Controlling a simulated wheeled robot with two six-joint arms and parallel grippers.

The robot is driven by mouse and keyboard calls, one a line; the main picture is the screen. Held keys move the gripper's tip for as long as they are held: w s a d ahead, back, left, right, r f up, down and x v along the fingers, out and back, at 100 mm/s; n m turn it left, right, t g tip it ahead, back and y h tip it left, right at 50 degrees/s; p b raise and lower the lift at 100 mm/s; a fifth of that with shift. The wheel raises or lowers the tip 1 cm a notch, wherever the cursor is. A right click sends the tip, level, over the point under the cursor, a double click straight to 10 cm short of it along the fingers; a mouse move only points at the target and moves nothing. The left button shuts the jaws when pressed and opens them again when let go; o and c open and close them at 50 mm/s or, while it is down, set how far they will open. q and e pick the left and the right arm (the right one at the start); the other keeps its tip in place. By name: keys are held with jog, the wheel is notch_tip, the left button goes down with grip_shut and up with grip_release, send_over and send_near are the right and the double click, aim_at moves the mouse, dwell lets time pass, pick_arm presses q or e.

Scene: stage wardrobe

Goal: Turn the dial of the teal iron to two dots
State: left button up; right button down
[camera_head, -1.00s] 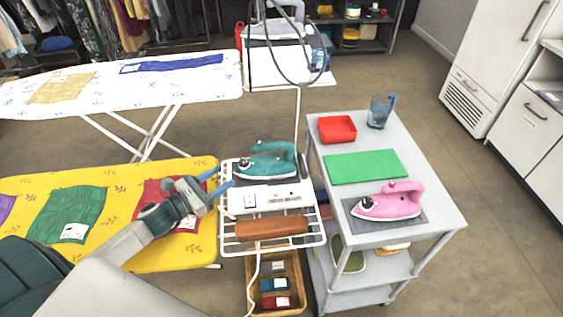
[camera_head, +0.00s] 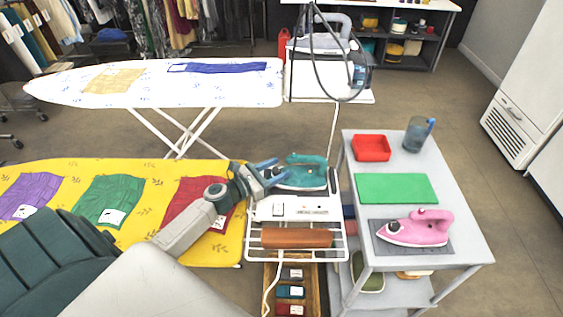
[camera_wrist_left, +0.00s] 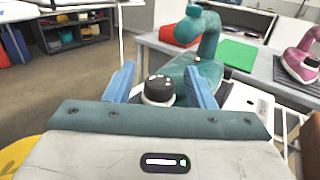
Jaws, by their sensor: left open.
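The teal iron (camera_head: 303,174) lies on the white wire rack at the end of the yellow ironing board, and shows close up in the left wrist view (camera_wrist_left: 209,50). Its black dial (camera_wrist_left: 160,87) has small pale marks on top; I cannot read its setting. My left gripper (camera_head: 273,172) is open at the iron's left end. In the left wrist view its two blue fingers (camera_wrist_left: 160,72) stand apart on either side of the dial; I cannot tell whether either touches it. My right gripper is not in view.
A white power strip (camera_head: 300,208) and a brown roll (camera_head: 297,238) lie on the rack (camera_head: 340,255). A grey trolley (camera_head: 463,245) at right holds a pink iron (camera_head: 415,230), green mat (camera_head: 395,188), red tray (camera_head: 371,148) and jug (camera_head: 416,135). A cable hangs behind.

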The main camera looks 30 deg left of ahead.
pick_arm(q)
jog(key=shift+x, duration=0.9)
jog(key=shift+w, duration=0.15)
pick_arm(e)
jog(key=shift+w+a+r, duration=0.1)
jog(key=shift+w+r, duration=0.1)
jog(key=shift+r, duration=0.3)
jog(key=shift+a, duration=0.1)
pick_arm(q)
jog(key=shift+c, duration=1)
jog(key=c, duration=0.8)
jog(key=shift+o, duration=0.2)
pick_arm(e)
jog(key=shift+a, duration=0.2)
pick_arm(q)
jog(key=shift+f, duration=0.1)
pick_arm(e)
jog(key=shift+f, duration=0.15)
